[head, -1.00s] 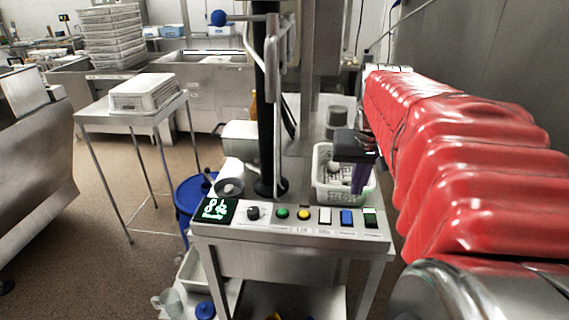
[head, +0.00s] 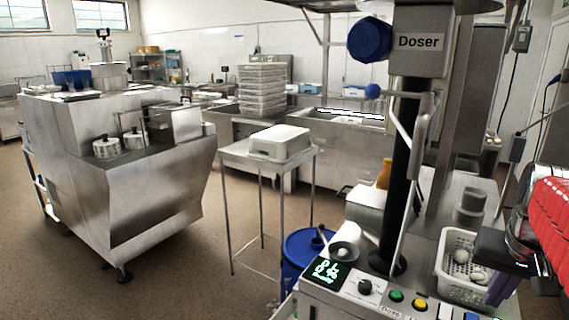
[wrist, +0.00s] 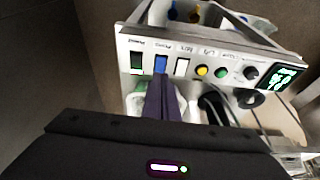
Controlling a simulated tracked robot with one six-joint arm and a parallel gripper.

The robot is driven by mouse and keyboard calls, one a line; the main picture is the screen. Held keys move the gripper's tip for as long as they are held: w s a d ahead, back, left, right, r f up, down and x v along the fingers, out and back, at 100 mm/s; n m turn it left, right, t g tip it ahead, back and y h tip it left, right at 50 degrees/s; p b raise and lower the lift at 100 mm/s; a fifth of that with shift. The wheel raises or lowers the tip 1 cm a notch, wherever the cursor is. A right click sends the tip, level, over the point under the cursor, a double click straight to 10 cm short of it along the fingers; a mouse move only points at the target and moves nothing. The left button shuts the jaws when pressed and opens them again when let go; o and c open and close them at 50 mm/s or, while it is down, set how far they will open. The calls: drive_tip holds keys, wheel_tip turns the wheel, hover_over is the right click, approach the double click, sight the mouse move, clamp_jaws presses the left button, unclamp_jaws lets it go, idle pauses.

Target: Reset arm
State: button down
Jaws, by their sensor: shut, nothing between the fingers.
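My arm, in a red sleeve, enters from the right edge of the head view. My gripper (head: 495,292) has purple fingers, shut and empty, and shows at the lower right beside the right side of a white perforated basket (head: 447,282). The basket holds several whitish round items. In the wrist view the shut purple fingers (wrist: 160,104) point at the control panel (wrist: 215,62), close to its blue and black buttons in the picture. I cannot tell the gap between the fingertips and the basket or panel.
The doser machine's black column (head: 402,180) and panel stand left of my gripper. A blue barrel (head: 303,255) is beside it. A steel table (head: 235,152) carries a white crate (head: 279,142). A large steel machine (head: 150,180) stands at left. Open floor lies between them.

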drive_tip(key=s+a+f+n+t, duration=0.1)
drive_tip(key=a+f+n, duration=0.1)
drive_tip(key=a, duration=0.6)
drive_tip(key=s+a+f+n+t+y, duration=0.1)
drive_tip(key=s+a+f+n, duration=0.1)
drive_tip(key=a, duration=0.7)
drive_tip(key=s+a+f+n+y, duration=0.1)
drive_tip(key=a+f+n, duration=0.1)
drive_tip(key=a, duration=0.7)
drive_tip(key=shift+s+f+n+t, duration=0.3)
drive_tip(key=shift+s+n+t, duration=0.1)
drive_tip(key=shift+n, duration=0.4)
